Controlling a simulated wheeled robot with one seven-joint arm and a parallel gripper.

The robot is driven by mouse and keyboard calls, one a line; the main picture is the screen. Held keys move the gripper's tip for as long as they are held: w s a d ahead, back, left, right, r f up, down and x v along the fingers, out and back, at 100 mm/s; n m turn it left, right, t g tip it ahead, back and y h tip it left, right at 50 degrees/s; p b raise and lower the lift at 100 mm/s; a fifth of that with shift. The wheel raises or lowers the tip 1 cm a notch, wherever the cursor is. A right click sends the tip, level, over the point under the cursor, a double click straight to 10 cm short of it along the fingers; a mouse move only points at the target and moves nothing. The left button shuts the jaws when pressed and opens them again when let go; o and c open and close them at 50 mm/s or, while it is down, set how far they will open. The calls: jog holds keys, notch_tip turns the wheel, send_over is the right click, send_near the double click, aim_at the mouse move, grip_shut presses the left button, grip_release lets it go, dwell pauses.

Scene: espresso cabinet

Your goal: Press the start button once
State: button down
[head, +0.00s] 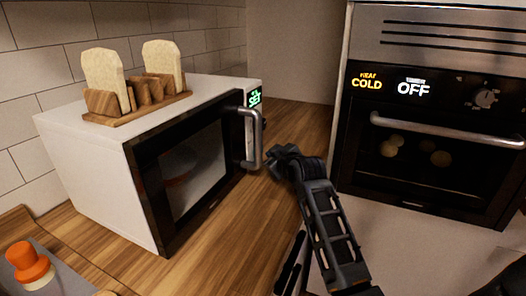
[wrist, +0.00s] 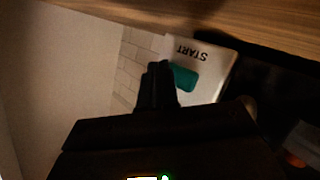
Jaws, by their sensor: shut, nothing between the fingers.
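The white microwave (head: 105,150) stands on the wooden counter with its dark door closed. Its lit green display (head: 255,98) reads SET. In the wrist view the teal start button (wrist: 184,78) sits on a pale panel (wrist: 213,62) under an upside-down START label. My gripper (wrist: 158,68) is shut and empty, its fingertips right beside the button in that view. I cannot tell whether they touch it. In the head view my gripper (head: 282,160) is just right of the door handle (head: 251,140); the button cannot be made out there.
A wooden rack (head: 140,103) with bread slices stands on the microwave. An oven (head: 425,150) showing COLD and OFF is at the right. An orange-topped object (head: 28,262) is at the lower left. Bare counter (head: 215,235) lies before the microwave.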

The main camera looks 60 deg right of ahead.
jog(key=shift+w+a+r+t+p, duration=0.15)
jog(key=shift+w+a+t+p, duration=0.15)
jog(key=shift+w+a, duration=0.15)
jog(key=shift+s, duration=0.7)
jog(key=shift+s+d, duration=0.3)
jog(key=shift+s, duration=0.3)
jog(key=shift+s, duration=0.15)
